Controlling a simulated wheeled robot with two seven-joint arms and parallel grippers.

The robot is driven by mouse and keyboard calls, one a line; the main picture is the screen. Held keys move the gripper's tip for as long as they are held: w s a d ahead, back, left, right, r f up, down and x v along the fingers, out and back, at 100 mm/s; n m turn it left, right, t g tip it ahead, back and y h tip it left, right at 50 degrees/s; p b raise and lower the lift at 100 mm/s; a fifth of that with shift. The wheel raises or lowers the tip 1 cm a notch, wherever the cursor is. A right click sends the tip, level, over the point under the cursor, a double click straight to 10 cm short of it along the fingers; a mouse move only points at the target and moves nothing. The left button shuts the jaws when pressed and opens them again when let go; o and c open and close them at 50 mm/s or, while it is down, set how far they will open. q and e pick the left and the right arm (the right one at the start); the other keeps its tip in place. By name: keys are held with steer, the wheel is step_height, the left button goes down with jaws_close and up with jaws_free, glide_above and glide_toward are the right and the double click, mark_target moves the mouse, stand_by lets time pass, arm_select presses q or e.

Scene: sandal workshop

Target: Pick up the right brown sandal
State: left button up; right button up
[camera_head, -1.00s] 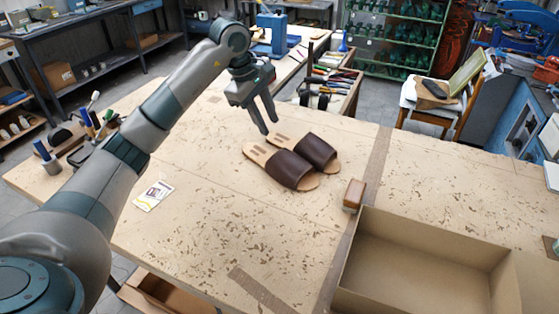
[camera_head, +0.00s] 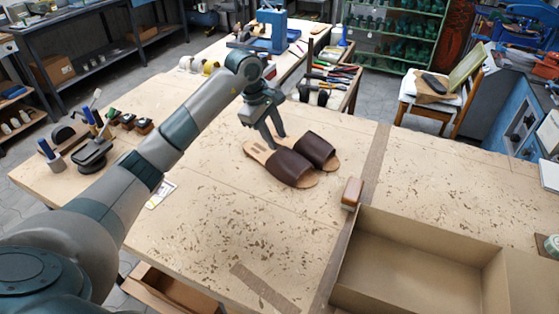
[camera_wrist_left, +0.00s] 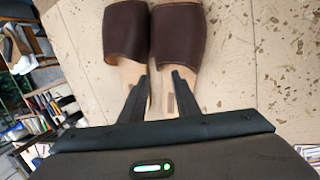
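Two brown sandals lie side by side on the workbench, toes toward the lower right in the head view. One is the nearer sandal (camera_head: 290,168), the other the farther sandal (camera_head: 317,150). In the left wrist view their dark straps show at the top, the nearer one on the right (camera_wrist_left: 178,35) and the farther one on the left (camera_wrist_left: 127,35). My left gripper (camera_head: 277,141) is open and empty at the heel end; it also shows in the wrist view (camera_wrist_left: 159,76), fingers apart over the insoles. Contact cannot be told. My right gripper is out of view.
A wooden-backed brush (camera_head: 351,193) stands right of the sandals, beside an open cardboard box (camera_head: 425,236). Small tools and a cup (camera_head: 52,162) stand at the bench's left end. A tool tray (camera_head: 330,85) is behind.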

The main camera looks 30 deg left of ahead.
arm_select(q)
steer(key=shift+w+d+f+p, duration=0.1)
steer(key=shift+d+f+p, duration=0.15)
steer(key=shift+p, duration=0.1)
steer(key=p+x, duration=0.1)
steer(key=x, duration=0.2)
steer(key=shift+p, duration=0.35)
steer(key=shift+w+d+f, duration=0.1)
steer(key=shift+w+f, duration=0.1)
steer(key=shift+f, duration=0.2)
jaws_close()
